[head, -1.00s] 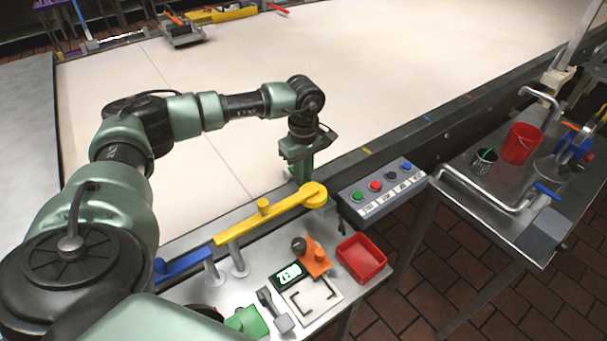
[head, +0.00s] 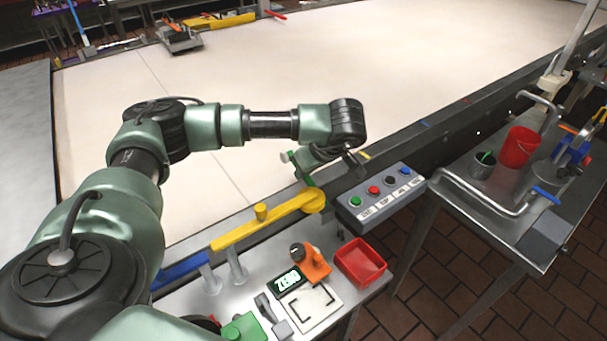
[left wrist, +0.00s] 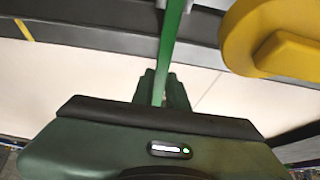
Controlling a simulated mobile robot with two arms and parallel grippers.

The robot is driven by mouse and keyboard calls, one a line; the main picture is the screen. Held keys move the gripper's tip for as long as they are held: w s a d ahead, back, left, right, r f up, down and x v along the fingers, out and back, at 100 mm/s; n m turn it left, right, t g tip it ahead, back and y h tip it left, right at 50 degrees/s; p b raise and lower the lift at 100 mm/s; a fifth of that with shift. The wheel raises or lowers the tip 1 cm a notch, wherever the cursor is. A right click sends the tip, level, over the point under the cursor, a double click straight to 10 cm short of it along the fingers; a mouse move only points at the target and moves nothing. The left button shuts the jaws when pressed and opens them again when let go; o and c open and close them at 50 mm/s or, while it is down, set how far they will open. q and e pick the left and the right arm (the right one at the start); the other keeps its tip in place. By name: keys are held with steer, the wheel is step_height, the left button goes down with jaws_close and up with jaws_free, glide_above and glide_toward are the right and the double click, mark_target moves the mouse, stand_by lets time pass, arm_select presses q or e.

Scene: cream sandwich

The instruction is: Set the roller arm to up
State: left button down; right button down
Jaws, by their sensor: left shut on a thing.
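A green bar (left wrist: 172,45) runs between the fingers of my left gripper (left wrist: 163,88) in the left wrist view. The left gripper is shut on this bar. In the head view my left gripper (head: 305,163) is at the belt's near edge, just above the right end of a long yellow arm (head: 250,230). The rounded yellow end also shows large at the upper right of the left wrist view (left wrist: 275,40). The green bar is partly hidden by the gripper in the head view. I cannot tell which part is named the roller arm. My right gripper is not in view.
A button box (head: 380,195) stands right of the yellow arm. A red tray (head: 361,262), an orange-and-black tool (head: 312,264) and a scale (head: 318,305) are on the near shelf. A side table at right holds a red bucket (head: 518,147). The pale belt (head: 330,60) is mostly clear.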

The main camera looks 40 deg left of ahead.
arm_select(q)
steer(key=shift+d+r+y, duration=0.2)
steer(key=shift+r+y, duration=0.2)
steer(key=shift+y, duration=0.1)
steer(key=c, duration=1.4)
jaws_free()
steer(key=v, duration=0.7)
steer(key=shift+d+r+b, duration=0.2)
steer(key=shift+r+b, duration=0.1)
steer(key=shift+b, duration=0.05)
steer(key=shift+s, duration=0.15)
